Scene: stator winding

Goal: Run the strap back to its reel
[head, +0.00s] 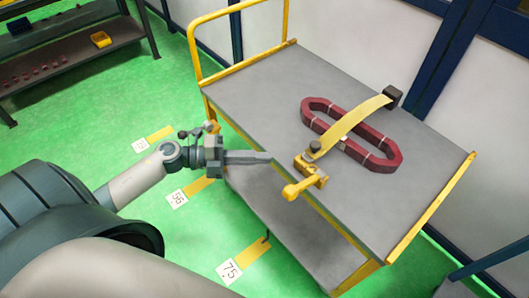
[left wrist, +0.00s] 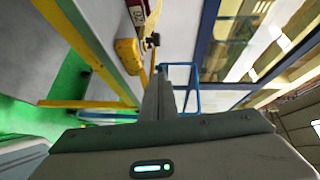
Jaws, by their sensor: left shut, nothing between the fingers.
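A yellow strap (head: 350,126) arches over a dark red oval coil (head: 390,150) on the cart top. Its far end meets a dark block (head: 392,96). Its near end meets a yellow ratchet-like reel (head: 306,166) with a yellow handle (head: 299,188) at the cart's near edge. My left gripper (head: 268,157) is shut and empty, its fingers pointing right, just left of the reel and apart from it. In the left wrist view the shut fingers (left wrist: 160,90) stand beside the yellow reel or handle (left wrist: 128,50), with part of the red coil (left wrist: 138,12) beyond. My right gripper is not visible.
The grey cart top (head: 258,85) is bare left of the coil. A yellow push rail (head: 240,10) rises at its left end, and a lower shelf (head: 270,220) lies beneath. A dark workbench (head: 75,55) with a yellow bin (head: 101,39) stands at upper left. Green floor lies between.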

